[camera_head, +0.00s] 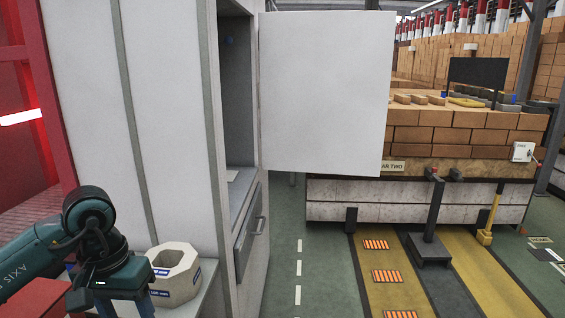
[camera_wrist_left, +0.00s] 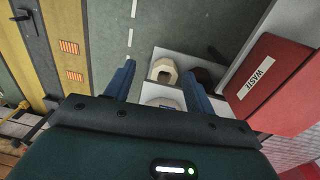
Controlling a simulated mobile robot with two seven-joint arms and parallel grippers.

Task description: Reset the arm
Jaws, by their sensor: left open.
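My left arm (camera_head: 85,235) comes in from the lower left in the head view, bent at the wrist. My left gripper (camera_wrist_left: 158,69) shows in the left wrist view with its two blue fingers spread apart and nothing gripped between them. In the head view its fingers are mostly hidden or cut off at the bottom edge. A cream hollow block (camera_head: 175,272) with blue labels stands just right of the gripper on a pale surface. The left wrist view shows a cream hollow block (camera_wrist_left: 163,70) beyond the gap between the fingers. My right arm is not in view.
A white cabinet (camera_head: 165,110) stands close by, its white door (camera_head: 325,90) swung open to the right. A drawer (camera_head: 249,232) is below its opening. A red waste bin (camera_wrist_left: 275,85) is at the right in the wrist view. Brick stacks (camera_head: 430,135) stand behind green floor (camera_head: 300,225).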

